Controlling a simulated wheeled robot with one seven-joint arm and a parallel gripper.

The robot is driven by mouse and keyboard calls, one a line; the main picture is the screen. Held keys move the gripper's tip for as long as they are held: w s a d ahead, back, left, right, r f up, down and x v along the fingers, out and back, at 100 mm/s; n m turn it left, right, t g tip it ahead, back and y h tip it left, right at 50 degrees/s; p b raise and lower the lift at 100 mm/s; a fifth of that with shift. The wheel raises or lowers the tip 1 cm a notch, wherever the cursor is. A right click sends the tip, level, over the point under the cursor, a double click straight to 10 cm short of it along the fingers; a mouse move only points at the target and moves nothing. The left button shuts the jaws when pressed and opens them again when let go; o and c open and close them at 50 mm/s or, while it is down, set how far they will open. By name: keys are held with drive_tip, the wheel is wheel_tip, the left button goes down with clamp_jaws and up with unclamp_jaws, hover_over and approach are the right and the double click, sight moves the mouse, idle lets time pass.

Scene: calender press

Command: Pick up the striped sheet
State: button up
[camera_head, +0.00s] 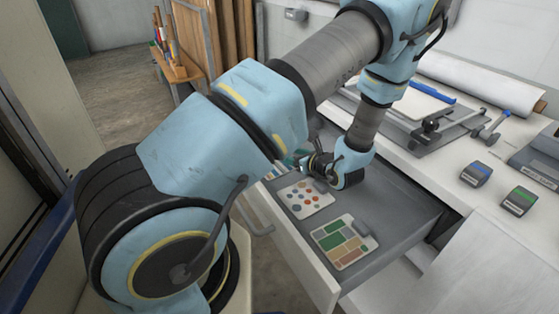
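An open grey drawer (400,212) holds several patterned sheets. At its far left end, a piece with teal and other coloured bands (276,172) shows beside my arm. It may be the striped sheet, but my arm and gripper hide most of it. My gripper (316,166) is low over that end of the drawer, just right of the banded piece and behind the dotted sheet. Its fingers are small and dark here. I cannot tell whether they are open or shut, or whether they touch a sheet.
A white sheet with red and blue dots (304,199) and one with green and tan blocks (344,242) lie in the drawer. Open floor (120,95) lies upper left.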

clamp_jaws()
idle(0.7)
